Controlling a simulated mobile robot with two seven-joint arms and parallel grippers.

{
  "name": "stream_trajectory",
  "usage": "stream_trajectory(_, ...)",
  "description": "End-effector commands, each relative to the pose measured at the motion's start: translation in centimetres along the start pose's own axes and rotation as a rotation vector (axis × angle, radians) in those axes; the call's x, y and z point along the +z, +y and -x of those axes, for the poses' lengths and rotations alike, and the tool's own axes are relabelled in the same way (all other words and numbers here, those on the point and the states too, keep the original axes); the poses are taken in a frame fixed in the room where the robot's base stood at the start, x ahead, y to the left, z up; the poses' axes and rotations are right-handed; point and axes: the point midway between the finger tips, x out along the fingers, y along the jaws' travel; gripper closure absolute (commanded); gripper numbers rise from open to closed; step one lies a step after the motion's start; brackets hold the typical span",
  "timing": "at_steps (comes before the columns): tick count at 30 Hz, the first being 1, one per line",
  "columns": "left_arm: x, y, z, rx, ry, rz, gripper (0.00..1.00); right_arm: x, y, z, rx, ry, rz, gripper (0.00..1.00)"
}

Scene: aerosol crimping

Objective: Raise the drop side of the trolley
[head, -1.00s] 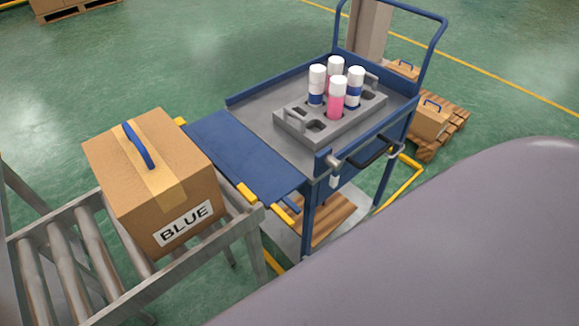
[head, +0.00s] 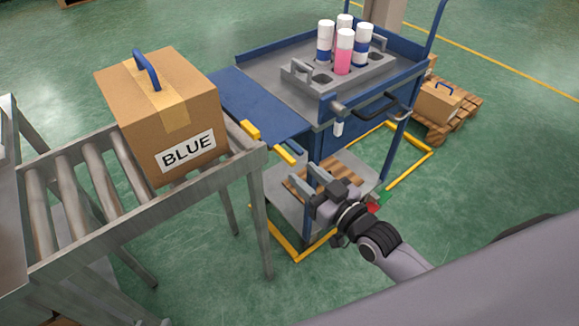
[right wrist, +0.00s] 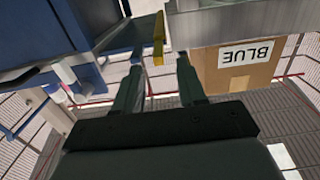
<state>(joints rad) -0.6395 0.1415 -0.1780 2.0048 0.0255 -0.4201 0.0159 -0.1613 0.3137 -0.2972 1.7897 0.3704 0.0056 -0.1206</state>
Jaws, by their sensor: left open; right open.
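The trolley (head: 290,72) is blue with a grey top deck. Its drop side (head: 258,105) is a blue panel folded down and out, reaching from the deck toward the roller conveyor, with yellow pieces (head: 285,155) along its outer edge. My right gripper (head: 308,174) is open and empty, below and in front of the panel's near end. In the right wrist view, a yellow strip (right wrist: 158,40) shows just beyond the open fingers (right wrist: 157,75), apart from them. My left gripper is not in view.
A carton marked BLUE (head: 165,115) with a blue handle stands on the roller conveyor (head: 190,195). A grey rack (head: 375,75) on the deck holds several white-capped cans. A black handle (head: 378,108) sticks out at the trolley's near end.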

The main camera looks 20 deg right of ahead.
Motion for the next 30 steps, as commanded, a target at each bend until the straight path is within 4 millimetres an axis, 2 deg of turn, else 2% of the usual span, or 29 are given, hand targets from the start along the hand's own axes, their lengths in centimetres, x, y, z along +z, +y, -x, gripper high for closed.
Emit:
stream_trajectory(8, 0.2, -0.1, -0.2, 0.001, 0.003, -0.003, 0.57, -0.7, 0.3, -2.2, -0.003, 0.033, 0.003, 0.60)
stream_trajectory(18, 0.6, -0.1, -0.4, 0.000, -0.003, -0.002, 0.57, -0.7, 0.2, -6.5, -0.003, 0.029, 0.003, 0.60)
stream_trajectory(24, 0.7, -0.2, -0.5, 0.000, -0.005, -0.001, 0.57, -0.7, 0.2, -7.6, -0.003, 0.028, 0.003, 0.60)
stream_trajectory(30, 0.6, -0.2, -0.4, 0.000, -0.004, -0.001, 0.57, -0.8, 0.2, -7.8, -0.003, 0.028, 0.003, 0.60)
